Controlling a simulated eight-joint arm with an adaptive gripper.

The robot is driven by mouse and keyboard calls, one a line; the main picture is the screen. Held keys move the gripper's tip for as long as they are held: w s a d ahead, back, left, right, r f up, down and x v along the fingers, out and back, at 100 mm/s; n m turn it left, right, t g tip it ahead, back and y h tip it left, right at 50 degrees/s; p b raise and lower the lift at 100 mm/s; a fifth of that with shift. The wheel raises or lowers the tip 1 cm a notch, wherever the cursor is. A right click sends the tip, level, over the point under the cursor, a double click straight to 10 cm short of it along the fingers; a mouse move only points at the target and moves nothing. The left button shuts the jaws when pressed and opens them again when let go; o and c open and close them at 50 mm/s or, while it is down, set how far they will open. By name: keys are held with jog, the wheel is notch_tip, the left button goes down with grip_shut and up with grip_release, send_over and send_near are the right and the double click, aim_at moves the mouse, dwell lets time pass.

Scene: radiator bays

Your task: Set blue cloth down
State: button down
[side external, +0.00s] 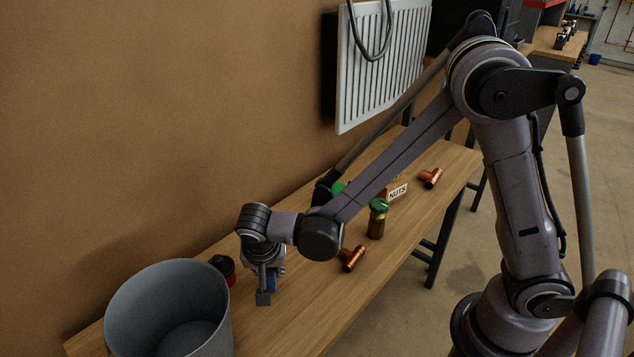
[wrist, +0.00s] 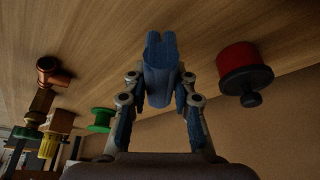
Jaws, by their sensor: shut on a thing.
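The blue cloth (wrist: 160,58) is a rolled or folded bundle between the two fingers of my gripper (wrist: 160,84) in the wrist view. The fingers press on it from both sides. In the side view my gripper (side external: 265,291) points down over the near part of the wooden bench, and a bit of the blue cloth (side external: 272,281) shows at its fingers. The cloth is at or just above the bench top; I cannot tell if it touches.
A grey bucket (side external: 118,306) stands left of my gripper, and a red-and-black object (side external: 224,268) is close behind. Copper fittings (side external: 353,259), a green-capped jar (side external: 377,220) and a "NUTS" label (side external: 398,192) lie farther along the bench. A white radiator (side external: 385,70) hangs on the wall.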

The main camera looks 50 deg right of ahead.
jog(key=shift+f, duration=1.55)
jog(key=shift+f, duration=0.1)
jog(key=c, duration=1.1)
grip_release()
jog(key=v, duration=1.2)
jog(key=s+d+r+n+t+y, duration=0.1)
jog(key=s+d+r+n+t, duration=0.1)
jog(key=d, duration=0.6)
jog(key=s+d+r+n+t+y, duration=0.2)
jog(key=s+d+r+n, duration=0.2)
jog(key=s+d+n, duration=0.3)
jog(key=shift+d+r, duration=0.3)
jog(key=shift+d, duration=0.85)
